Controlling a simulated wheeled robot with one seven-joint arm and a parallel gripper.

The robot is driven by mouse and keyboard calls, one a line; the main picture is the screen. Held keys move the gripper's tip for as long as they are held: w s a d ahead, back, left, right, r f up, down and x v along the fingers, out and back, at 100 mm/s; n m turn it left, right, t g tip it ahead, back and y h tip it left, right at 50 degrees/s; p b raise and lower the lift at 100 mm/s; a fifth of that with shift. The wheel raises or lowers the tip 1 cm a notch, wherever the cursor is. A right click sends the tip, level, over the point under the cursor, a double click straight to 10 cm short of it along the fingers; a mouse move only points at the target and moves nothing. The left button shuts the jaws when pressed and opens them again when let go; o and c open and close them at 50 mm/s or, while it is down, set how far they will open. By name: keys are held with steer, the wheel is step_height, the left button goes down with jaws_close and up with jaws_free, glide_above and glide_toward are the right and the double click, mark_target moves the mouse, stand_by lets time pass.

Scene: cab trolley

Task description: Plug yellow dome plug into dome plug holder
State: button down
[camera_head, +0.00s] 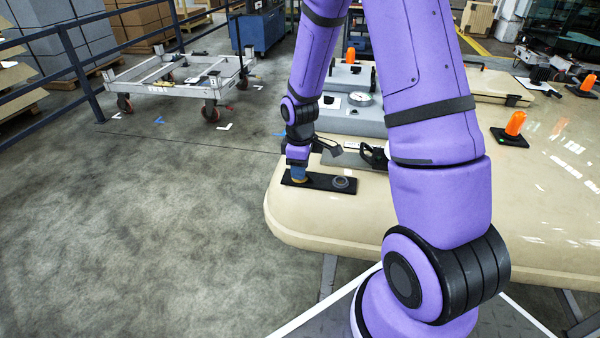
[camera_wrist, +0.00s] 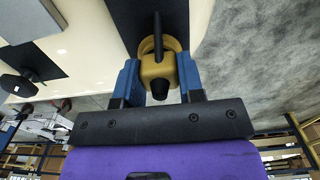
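The yellow dome plug (camera_wrist: 158,68) is between the blue fingers of my gripper (camera_wrist: 159,78) in the wrist view, and both fingers appear to touch its sides. The plug has a dark bar across its top. In the head view my gripper (camera_head: 298,167) points down at the left end of a flat black plate, the dome plug holder (camera_head: 318,182). A grey round ring (camera_head: 342,182) shows at the plate's right end. The plate also shows behind the plug in the wrist view (camera_wrist: 122,18). I cannot tell whether the plug's underside touches the plate.
The plate lies on a cream panel (camera_head: 305,225), near its left edge. A grey box with a gauge (camera_head: 361,99) and a black tool (camera_head: 374,156) lie behind it. Orange plugs (camera_head: 515,123) stand farther right. A white trolley (camera_head: 180,78) stands on the floor.

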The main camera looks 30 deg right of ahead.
steer(key=shift+r, duration=3)
